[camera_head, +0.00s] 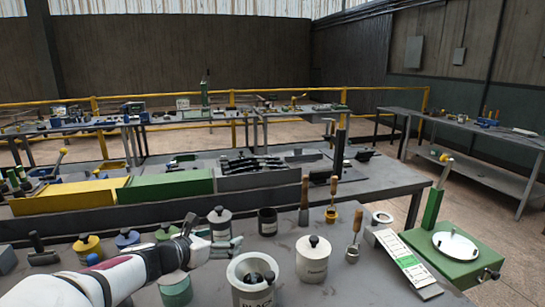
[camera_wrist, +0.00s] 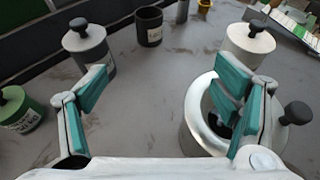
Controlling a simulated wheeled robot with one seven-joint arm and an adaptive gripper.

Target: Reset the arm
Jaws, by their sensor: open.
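My gripper (camera_head: 226,246) is at the end of my white arm, low over the workbench (camera_head: 350,285) among several lidded canisters. In the wrist view its two teal-padded fingers (camera_wrist: 168,90) stand wide apart with nothing between them. A grey canister with a black knob (camera_wrist: 82,42) is beyond the left finger. An open metal pot (camera_wrist: 196,128) is behind the right finger, partly hidden by it. In the head view the pot (camera_head: 238,290) shows dark things inside. A white canister (camera_head: 313,265) stands right of the gripper.
A black cup (camera_head: 267,222) stands behind the gripper. Yellow (camera_head: 88,250), blue and green canisters stand to the left. Brushes and a scraper (camera_head: 303,215) stand upright to the right. A green press (camera_head: 455,250) is at far right. Yellow and green bins (camera_head: 170,185) are behind.

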